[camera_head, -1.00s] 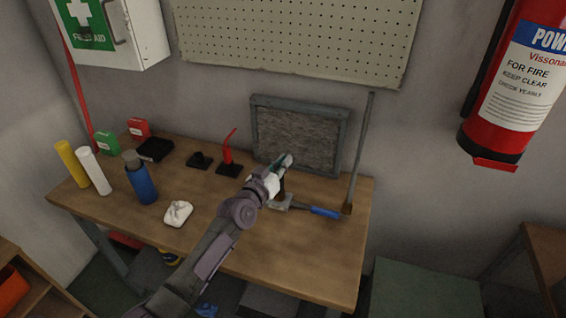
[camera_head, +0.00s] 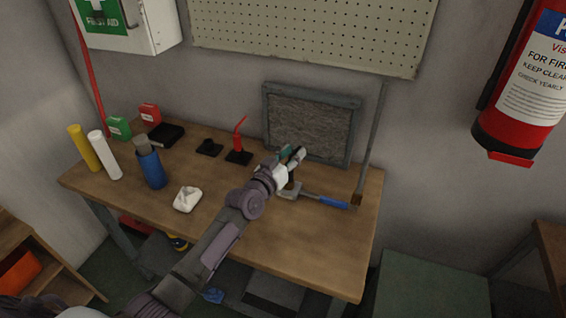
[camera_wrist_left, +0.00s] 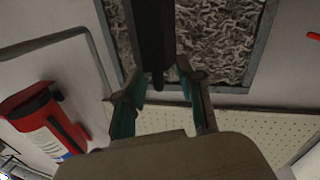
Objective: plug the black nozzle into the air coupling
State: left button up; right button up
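My left gripper (camera_head: 293,153) is over the right part of the workbench, in front of the framed grey panel. Its fingers (camera_wrist_left: 160,92) look parted and stand on either side of the black nozzle (camera_wrist_left: 153,40) in the wrist view, with no clear grip on it. The nozzle's thin tip points back toward the palm. In the head view a dark upright piece, seemingly this nozzle (camera_head: 291,184), shows just below the gripper, on the grey metal air coupling (camera_head: 289,194) with a blue handle (camera_head: 334,202). The joint between them is too small to judge. My right gripper is not in view.
The framed panel (camera_head: 310,124) and a tall thin rod (camera_head: 370,140) stand close behind and right of the gripper. A red nozzle (camera_head: 239,136) on a black base, an empty-looking black holder (camera_head: 209,147), a white cloth (camera_head: 187,199) and bottles (camera_head: 149,165) are left. The bench front is clear.

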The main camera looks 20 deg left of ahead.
pick_arm(q)
jog(key=v, duration=1.1)
jog(key=shift+s, duration=0.2)
